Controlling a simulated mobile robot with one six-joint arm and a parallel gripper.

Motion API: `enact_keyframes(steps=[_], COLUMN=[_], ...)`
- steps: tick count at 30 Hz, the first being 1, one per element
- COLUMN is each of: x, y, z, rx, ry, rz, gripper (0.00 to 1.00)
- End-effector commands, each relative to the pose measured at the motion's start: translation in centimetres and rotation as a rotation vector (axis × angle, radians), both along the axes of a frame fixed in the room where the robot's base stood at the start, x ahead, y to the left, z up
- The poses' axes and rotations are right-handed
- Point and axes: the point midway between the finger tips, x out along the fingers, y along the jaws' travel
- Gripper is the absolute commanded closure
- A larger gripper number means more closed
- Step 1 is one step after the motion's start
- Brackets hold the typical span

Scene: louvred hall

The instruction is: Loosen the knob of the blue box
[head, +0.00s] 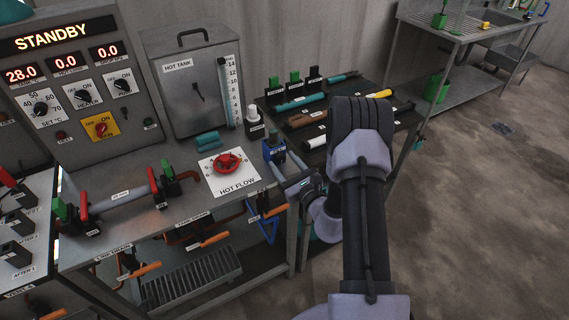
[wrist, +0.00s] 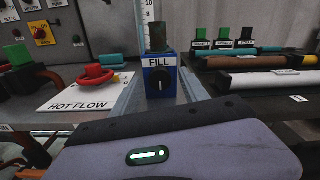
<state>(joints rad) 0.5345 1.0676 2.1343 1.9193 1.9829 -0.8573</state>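The blue box (head: 275,152) stands at the right front corner of the steel bench, labelled FILL. In the wrist view the blue box (wrist: 149,79) is straight ahead, upright. Its round black knob (wrist: 160,83) is on the front face, with a white mark pointing up. A dark block rises from the box's top. My gripper (wrist: 160,97) faces the box from the front. Contact with the box or knob cannot be told. In the head view my wrist hides part of the gripper.
The red HOT FLOW wheel (head: 227,162) is left of the box. The hot tank (head: 193,85) and its gauge stand behind. Open floor (head: 475,200) spreads at right.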

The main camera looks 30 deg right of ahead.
Motion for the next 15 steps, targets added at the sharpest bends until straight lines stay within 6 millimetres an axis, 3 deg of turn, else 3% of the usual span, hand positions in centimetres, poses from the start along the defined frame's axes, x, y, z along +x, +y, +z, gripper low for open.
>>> enact_keyframes(steps=[4, 7, 15], x=[-0.3, -1.7, -10.3], y=[-0.1, -0.2, -0.6], z=[0.0, 0.0, -0.1], rx=[0.001, 0.002, 0.006], ry=[0.000, 0.002, 0.004], rz=[-0.001, -0.002, -0.008], gripper=[0.48, 0.48, 0.48])
